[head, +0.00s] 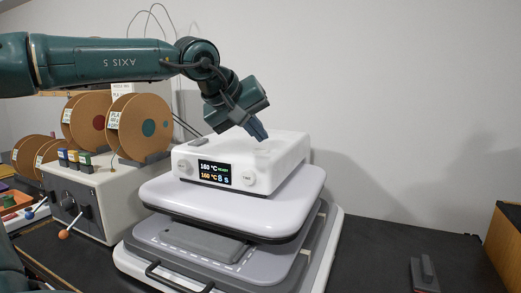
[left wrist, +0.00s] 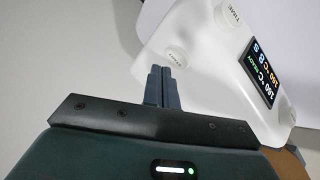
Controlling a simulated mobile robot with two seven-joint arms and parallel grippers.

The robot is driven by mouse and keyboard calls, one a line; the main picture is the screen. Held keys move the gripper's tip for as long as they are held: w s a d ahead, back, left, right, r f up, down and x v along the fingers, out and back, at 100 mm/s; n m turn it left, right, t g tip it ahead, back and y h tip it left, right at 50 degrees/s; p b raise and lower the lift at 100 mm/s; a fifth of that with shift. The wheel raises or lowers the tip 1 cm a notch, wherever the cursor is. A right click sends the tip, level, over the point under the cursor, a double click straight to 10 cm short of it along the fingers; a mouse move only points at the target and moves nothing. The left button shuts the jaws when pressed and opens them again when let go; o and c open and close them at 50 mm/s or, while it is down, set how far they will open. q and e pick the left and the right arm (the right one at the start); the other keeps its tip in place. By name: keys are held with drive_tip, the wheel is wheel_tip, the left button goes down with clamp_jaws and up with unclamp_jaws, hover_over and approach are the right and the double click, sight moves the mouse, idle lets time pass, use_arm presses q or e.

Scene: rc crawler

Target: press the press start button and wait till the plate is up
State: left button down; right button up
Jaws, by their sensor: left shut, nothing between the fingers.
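The white heat press (head: 290,150) stands at the centre, its display (head: 215,173) reading 160 °C READY and 8 s. The upper plate (head: 235,203) is up, with a visible gap above the lower plate (head: 165,228). My left gripper (head: 260,136) is shut and empty, pointing down at the top of the press housing. In the left wrist view its closed fingertips (left wrist: 161,70) are close to a round white labelled button (left wrist: 176,57) on the housing. Whether they touch it I cannot tell. The label is too small to read surely. My right gripper is not in view.
A beige control box (head: 95,195) with levers and cardboard spools (head: 140,125) stands left of the press. A dark handled block (head: 425,272) lies at the right on the black table (head: 375,255). A wooden box (head: 507,235) is at the right edge. The table between is clear.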

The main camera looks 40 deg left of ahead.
sight(257, 151)
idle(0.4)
use_arm(q)
drive_tip(key=shift+f+b, duration=0.3)
drive_tip(key=shift+f, duration=0.15)
drive_tip(key=shift+f+b, duration=0.35)
drive_tip(key=shift+f, duration=0.1)
idle(0.5)
drive_tip(key=shift+r, duration=0.1)
drive_tip(key=shift+r+p, duration=0.75)
drive_tip(key=shift+p, duration=0.1)
wheel_tip(257, 151, up, 5)
drive_tip(key=p, duration=0.4)
drive_tip(key=shift+r+p, duration=0.1)
drive_tip(key=shift+p, duration=0.25)
idle(0.6)
